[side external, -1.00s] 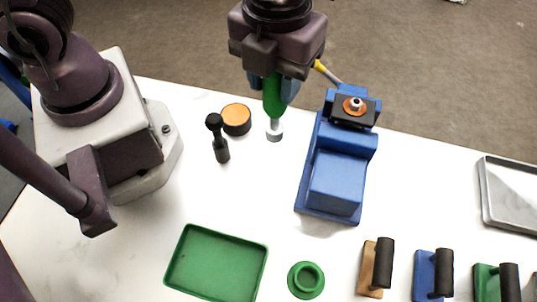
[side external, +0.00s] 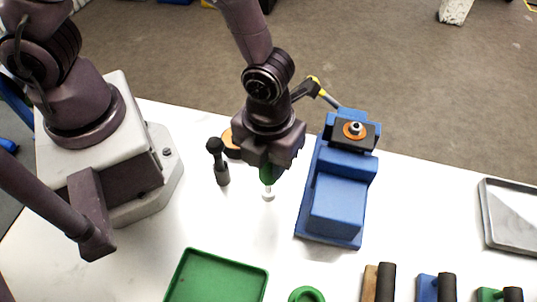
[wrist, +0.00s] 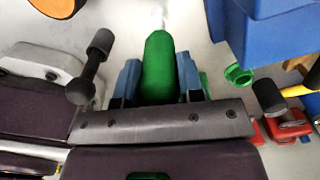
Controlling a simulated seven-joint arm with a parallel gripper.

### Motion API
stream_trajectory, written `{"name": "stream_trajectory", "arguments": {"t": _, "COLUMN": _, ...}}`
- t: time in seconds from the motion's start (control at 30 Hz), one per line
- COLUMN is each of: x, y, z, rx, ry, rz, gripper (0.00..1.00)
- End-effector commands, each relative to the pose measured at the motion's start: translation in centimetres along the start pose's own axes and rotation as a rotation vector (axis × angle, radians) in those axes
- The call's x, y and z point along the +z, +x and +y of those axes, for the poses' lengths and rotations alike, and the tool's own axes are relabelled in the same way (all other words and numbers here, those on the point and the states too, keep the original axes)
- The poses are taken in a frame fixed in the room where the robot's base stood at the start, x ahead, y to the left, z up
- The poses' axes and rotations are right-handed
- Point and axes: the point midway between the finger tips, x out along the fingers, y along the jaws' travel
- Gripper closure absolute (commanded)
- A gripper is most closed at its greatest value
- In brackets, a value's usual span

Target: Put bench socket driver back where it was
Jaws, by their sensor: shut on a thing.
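The bench socket driver has a green handle (wrist: 160,68) and a pale metal socket end (side external: 268,194). My gripper (side external: 266,172) is shut on the green handle and holds it roughly upright, socket end down, over the white bench. In the wrist view the handle is between the two blue fingers of my gripper (wrist: 158,80). Most of the handle is hidden by my gripper in the side view. I cannot tell whether the socket end touches the bench. A green round holder (side external: 306,295) is at the bottom edge of the side view, partly cut off.
A blue fixture (side external: 338,205) stands right of my gripper, with a yellow-and-black tool (side external: 320,88) behind it. A black upright tool (side external: 218,165) and a half-hidden orange disc (side external: 231,148) are left. A green tray (side external: 215,280) and several colored holders are in front.

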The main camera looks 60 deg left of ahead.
Motion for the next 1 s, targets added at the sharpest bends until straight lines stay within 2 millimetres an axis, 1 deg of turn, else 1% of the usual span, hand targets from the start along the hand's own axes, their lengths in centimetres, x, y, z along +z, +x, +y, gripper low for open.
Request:
{"name": "stream_trajectory", "arguments": {"t": 0.27, "x": 0.0, "y": 0.2, "z": 0.0, "rx": -0.001, "ry": 0.000, "rz": 0.000, "gripper": 0.97}}
{"name": "stream_trajectory", "arguments": {"t": 0.3, "x": 0.0, "y": 0.2, "z": 0.0, "rx": -0.001, "ry": -0.001, "rz": -0.001, "gripper": 0.58}}
{"name": "stream_trajectory", "arguments": {"t": 0.37, "x": 0.0, "y": 0.2, "z": 0.0, "rx": -0.001, "ry": -0.001, "rz": -0.001, "gripper": 0.44}}
{"name": "stream_trajectory", "arguments": {"t": 0.4, "x": 0.0, "y": 0.2, "z": 0.0, "rx": -0.001, "ry": -0.001, "rz": -0.001, "gripper": 0.40}}
{"name": "stream_trajectory", "arguments": {"t": 0.67, "x": 0.0, "y": 0.1, "z": 0.0, "rx": -0.001, "ry": -0.001, "rz": -0.001, "gripper": 0.40}}
{"name": "stream_trajectory", "arguments": {"t": 0.77, "x": 0.1, "y": -0.5, "z": -0.1, "rx": -0.003, "ry": -0.002, "rz": -0.002, "gripper": 0.40}}
{"name": "stream_trajectory", "arguments": {"t": 0.87, "x": 0.1, "y": -1.9, "z": -0.1, "rx": -0.007, "ry": -0.004, "rz": -0.003, "gripper": 0.40}}
{"name": "stream_trajectory", "arguments": {"t": 1.0, "x": 0.2, "y": -4.9, "z": -0.1, "rx": -0.009, "ry": -0.005, "rz": -0.005, "gripper": 0.40}}
